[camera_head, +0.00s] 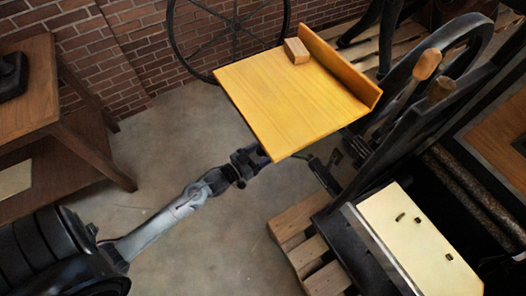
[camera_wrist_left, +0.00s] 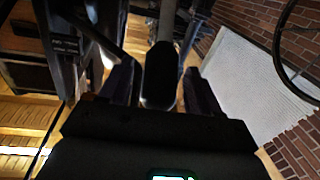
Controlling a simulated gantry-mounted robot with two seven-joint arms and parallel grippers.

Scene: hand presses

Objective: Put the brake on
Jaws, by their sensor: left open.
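My left gripper (camera_head: 255,158) reaches in from the left at the near edge of the wooden board (camera_head: 290,90), which partly hides its tip. In the left wrist view its two fingers (camera_wrist_left: 161,88) are apart. A dark, rounded, elongated part (camera_wrist_left: 161,72) shows between them; I cannot tell whether they touch it or whether it is the brake. On the press at the right, a lever with an orange-brown wooden handle (camera_head: 427,64) stands beside a second, darker handle (camera_head: 440,89). A dark bent bar (camera_head: 324,173) sticks out below the board. My right gripper is out of view.
A wooden block (camera_head: 296,50) lies on the board. A spoked wheel (camera_head: 228,30) stands by the brick wall. A wooden table (camera_head: 60,130) is at the left, and a slatted pallet (camera_head: 302,240) lies beside the press. Bare floor surrounds my left arm.

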